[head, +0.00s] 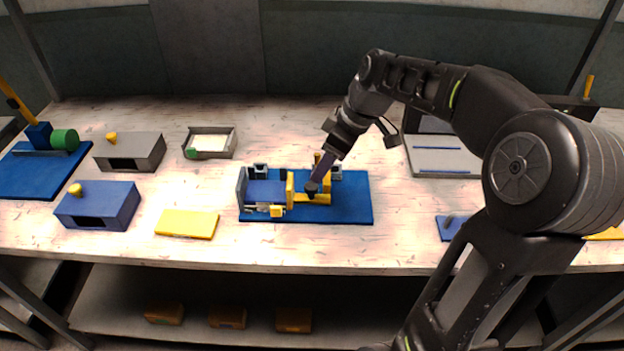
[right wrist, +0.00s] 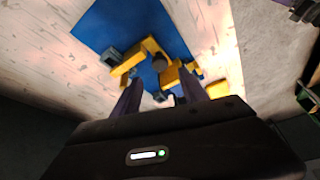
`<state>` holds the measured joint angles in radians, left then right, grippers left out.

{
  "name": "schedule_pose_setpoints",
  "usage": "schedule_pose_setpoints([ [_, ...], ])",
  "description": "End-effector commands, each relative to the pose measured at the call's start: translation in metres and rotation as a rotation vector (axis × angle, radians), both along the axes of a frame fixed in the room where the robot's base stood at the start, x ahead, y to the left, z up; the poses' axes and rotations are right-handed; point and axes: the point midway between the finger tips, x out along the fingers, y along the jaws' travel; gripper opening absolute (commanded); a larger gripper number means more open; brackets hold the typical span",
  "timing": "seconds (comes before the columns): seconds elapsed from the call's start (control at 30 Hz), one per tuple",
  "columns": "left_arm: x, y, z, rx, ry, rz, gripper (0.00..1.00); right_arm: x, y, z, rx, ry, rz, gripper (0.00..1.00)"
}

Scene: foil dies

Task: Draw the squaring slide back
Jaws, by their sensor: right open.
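The squaring fixture has a blue base plate (head: 352,210) in the middle of the bench, with a grey upright wall (head: 242,188) at its left end. The squaring slide has a yellow upright plate (head: 290,190) and a yellow bar to its right. A dark round knob (head: 311,188) stands over the bar; it also shows in the right wrist view (right wrist: 159,63). My right gripper (head: 320,180) is at the knob from above. Its two fingers (right wrist: 160,93) are apart, with the knob between or just beyond their tips. Contact cannot be told. My left gripper is not in view.
A yellow slab (head: 187,223), a blue box (head: 98,207), a grey box (head: 130,153) and a small grey tray (head: 232,143) stand to the left. A grey panel (head: 440,158) lies at right, partly behind my arm. Bare bench surrounds the fixture.

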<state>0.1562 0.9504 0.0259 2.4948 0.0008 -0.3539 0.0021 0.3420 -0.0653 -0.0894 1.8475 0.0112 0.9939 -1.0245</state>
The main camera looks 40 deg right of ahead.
Motion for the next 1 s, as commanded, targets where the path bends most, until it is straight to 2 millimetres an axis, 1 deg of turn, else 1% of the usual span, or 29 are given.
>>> schedule_pose_setpoints([
  [0.17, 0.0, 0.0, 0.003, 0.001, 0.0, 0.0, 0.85, 0.005, 0.004, -0.016, 0.003, 0.004, 0.001, 0.51],
  [0.4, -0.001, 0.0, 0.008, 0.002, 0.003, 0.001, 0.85, 0.017, 0.011, -0.051, 0.002, 0.004, 0.002, 0.51],
  [0.53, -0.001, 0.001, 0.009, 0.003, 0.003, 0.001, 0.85, 0.023, 0.014, -0.064, 0.001, 0.003, 0.002, 0.51],
  [0.67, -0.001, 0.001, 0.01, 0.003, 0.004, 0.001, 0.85, 0.025, 0.015, -0.07, 0.001, 0.0, 0.0, 0.51],
  [0.87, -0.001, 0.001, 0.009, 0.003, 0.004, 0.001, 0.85, 0.025, 0.015, -0.07, 0.0, 0.0, 0.0, 0.51],
  [0.9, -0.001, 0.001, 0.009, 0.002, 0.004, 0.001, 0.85, 0.025, 0.015, -0.07, 0.0, 0.0, 0.0, 0.5],
  [1.0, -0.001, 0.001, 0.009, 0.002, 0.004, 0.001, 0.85, 0.025, 0.015, -0.07, 0.0, 0.0, 0.0, 0.42],
])
